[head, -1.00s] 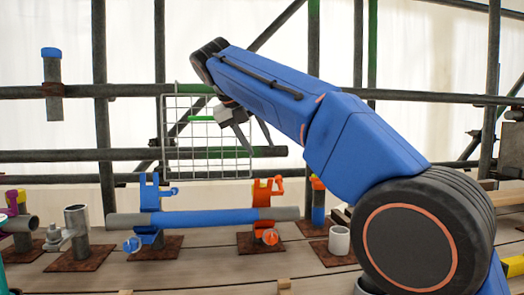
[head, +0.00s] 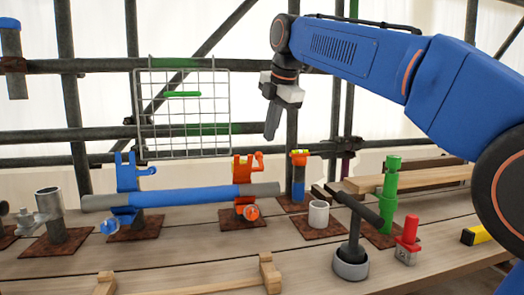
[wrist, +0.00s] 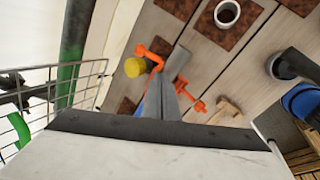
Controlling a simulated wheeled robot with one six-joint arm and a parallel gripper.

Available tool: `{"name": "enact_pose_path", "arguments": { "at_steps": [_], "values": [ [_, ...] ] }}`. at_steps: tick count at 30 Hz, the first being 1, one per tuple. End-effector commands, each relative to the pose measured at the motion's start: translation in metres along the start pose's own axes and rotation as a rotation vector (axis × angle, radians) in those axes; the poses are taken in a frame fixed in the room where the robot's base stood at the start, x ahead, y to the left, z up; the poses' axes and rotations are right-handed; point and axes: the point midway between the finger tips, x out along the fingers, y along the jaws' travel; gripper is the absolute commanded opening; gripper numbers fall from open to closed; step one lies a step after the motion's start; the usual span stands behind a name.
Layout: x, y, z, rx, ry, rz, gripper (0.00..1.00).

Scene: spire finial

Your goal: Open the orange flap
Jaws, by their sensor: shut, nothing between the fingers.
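The orange clamp with its flap (head: 243,170) stands on a rusty plate, at the right part of the blue tube (head: 190,196). Its orange part rises above the tube, with a small arm to the right. A round orange knob (head: 251,212) is at its lower front. I cannot tell how far the flap is swung. My gripper (head: 271,132) hangs above and slightly right of the clamp, apart from it, fingers pointing down and together, empty. In the wrist view my fingers (wrist: 168,100) cover much of the clamp; an orange knob piece (wrist: 196,105) shows beside them.
A blue clamp (head: 127,172) holds the tube's left part.

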Motion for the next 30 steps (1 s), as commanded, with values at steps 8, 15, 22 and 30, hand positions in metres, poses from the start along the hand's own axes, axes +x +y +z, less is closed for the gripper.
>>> {"name": "enact_pose_path", "arguments": {
  "at_steps": [8,15,22,30],
  "values": [
    [-0.020,-0.026,0.014,0.531,0.200,0.100,0.00],
    [-0.018,-0.028,0.014,0.632,0.243,0.112,0.00],
    [0.013,-0.022,0.007,0.628,0.243,0.109,0.00],
    [0.060,-0.014,-0.002,0.627,0.242,0.108,0.00]
  ]
}}
